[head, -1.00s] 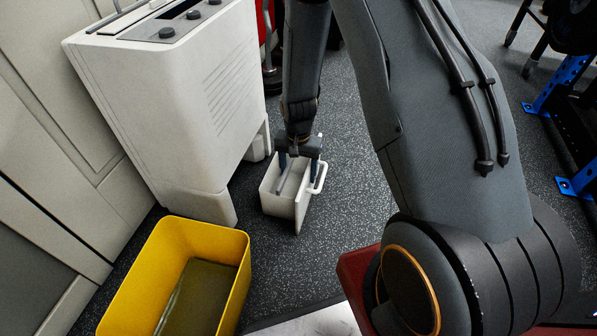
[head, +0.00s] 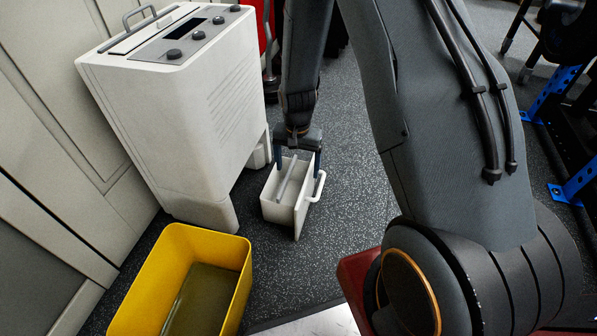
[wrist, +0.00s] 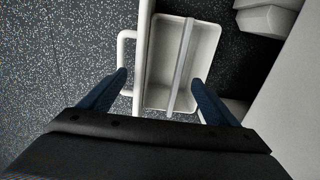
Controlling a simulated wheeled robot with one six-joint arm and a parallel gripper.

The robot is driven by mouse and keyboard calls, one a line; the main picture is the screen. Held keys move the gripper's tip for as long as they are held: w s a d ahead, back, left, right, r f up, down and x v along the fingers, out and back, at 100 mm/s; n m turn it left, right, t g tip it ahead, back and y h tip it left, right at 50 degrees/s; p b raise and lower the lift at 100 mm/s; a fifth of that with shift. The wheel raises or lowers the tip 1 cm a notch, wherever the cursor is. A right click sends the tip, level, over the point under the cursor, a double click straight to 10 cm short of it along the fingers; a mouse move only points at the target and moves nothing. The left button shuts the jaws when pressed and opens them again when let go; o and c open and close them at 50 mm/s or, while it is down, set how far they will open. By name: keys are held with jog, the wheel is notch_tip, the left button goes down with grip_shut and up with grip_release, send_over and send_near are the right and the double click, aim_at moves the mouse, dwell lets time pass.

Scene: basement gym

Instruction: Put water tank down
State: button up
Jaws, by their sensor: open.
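The white water tank (head: 279,210) is an open box with a grey bar across its top and a white loop handle on its right side. It stands upright on the dark speckled floor in the head view. My gripper (head: 297,172) is open just above the tank, its fingers apart. In the wrist view the tank (wrist: 157,88) lies ahead of my open fingers (wrist: 160,90), with the bar (wrist: 181,62) between them and the handle on the left. No finger visibly closes on the bar. The inside looks empty.
A white dehumidifier-like machine (head: 175,125) with knobs stands left of the tank. A yellow bin (head: 240,285) with murky liquid is at the front left. A blue-footed rack (head: 572,190) stands at the right. Open floor lies behind the tank.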

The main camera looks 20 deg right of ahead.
jog(key=s+a+r+n+p, duration=0.1)
jog(key=s+a+r+n, duration=0.1)
jog(key=s+a+r, duration=0.45)
jog(key=s+a+r+n, duration=0.1)
jog(key=a+r+n, duration=0.25)
jog(key=r, duration=0.65)
jog(key=s+a+r+n+p, duration=0.1)
jog(key=s+a+r, duration=0.3)
jog(key=a+r, duration=0.3)
jog(key=s+a+r+n, duration=0.2)
jog(key=s+r+n, duration=0.2)
jog(key=s, duration=0.6)
jog(key=s+a+r+n+y, duration=0.1)
jog(key=s+a+r+n, duration=0.1)
jog(key=s+r+n, duration=0.2)
jog(key=s+r, duration=0.3)
jog(key=s, duration=0.3)
jog(key=shift+s+r+y, duration=0.25)
jog(key=shift+r+y, duration=0.05)
jog(key=shift+r, duration=0.05)
jog(key=shift+r+m+p, duration=0.45)
jog(key=shift+r+p, duration=0.75)
jog(key=shift+p, duration=0.05)
jog(key=shift+d+r, duration=0.1)
jog(key=shift+r, duration=0.1)
